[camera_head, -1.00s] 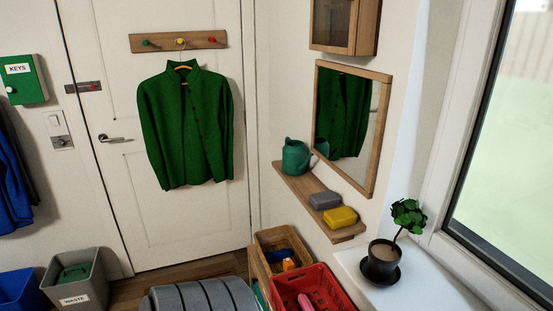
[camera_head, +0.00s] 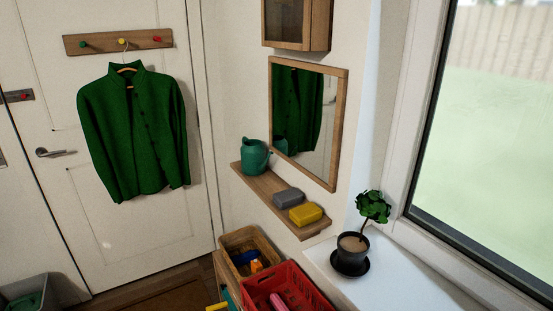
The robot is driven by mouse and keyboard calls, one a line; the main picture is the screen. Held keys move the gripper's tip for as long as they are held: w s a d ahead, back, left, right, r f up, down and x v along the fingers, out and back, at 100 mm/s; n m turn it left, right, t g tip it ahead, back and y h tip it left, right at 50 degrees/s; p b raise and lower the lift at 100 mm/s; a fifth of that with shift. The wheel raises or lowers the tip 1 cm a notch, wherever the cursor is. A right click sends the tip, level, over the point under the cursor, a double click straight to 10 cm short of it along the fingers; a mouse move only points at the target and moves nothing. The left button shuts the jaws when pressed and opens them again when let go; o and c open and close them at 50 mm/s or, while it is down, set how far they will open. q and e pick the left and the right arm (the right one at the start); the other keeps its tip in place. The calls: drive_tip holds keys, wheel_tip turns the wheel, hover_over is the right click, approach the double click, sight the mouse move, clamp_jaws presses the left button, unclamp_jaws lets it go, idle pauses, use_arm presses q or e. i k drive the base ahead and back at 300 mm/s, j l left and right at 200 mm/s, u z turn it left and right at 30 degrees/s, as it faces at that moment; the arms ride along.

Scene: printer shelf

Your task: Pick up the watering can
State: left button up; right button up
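The watering can (camera_head: 254,156) is a green-teal jug standing upright at the far left end of a narrow wooden wall shelf (camera_head: 262,184), below the mirror. Nothing touches it except the shelf under it. Neither of my grippers shows in the head view.
A grey block (camera_head: 288,197) and a yellow block (camera_head: 306,214) sit on the same shelf, nearer than the can. A mirror (camera_head: 307,122) hangs above it. A potted plant (camera_head: 351,253) stands on the white windowsill (camera_head: 403,287). A wooden crate (camera_head: 233,244) and a red crate (camera_head: 312,284) are below.

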sight(254, 160)
drive_tip(key=u, duration=0.3)
drive_tip(key=k+j+z, duration=0.1)
drive_tip(key=z, duration=2.5)
drive_tip(key=u, duration=2.55)
drive_tip(key=z, duration=0.65)
drive_tip(key=i+j+z, duration=0.15)
drive_tip(key=j+z, duration=1.55)
drive_tip(key=k+j, duration=0.05)
drive_tip(key=j, duration=0.05)
